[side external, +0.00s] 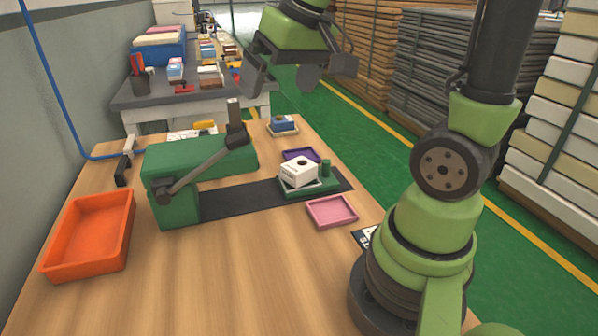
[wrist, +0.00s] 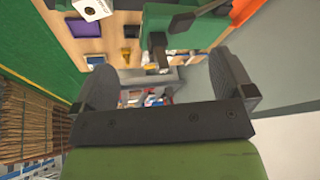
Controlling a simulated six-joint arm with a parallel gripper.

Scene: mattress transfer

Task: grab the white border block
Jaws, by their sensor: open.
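The white block (side external: 299,172) sits upright on a small green fixture (side external: 312,186) on the wooden table, with a dark round mark on top. In the wrist view the white block (wrist: 92,8) shows only in part at the top edge. My gripper (side external: 305,80) is high above the far end of the table, behind and above the block, apart from it. In the wrist view my gripper (wrist: 165,75) has its two fingers spread wide with nothing between them.
A green machine (side external: 175,175) with a lever stands left of the block on a dark strip. A pink tray (side external: 332,211), a purple tray (side external: 300,155) and a blue block (side external: 284,124) are nearby. An orange bin (side external: 90,235) is at left. The front tabletop is clear.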

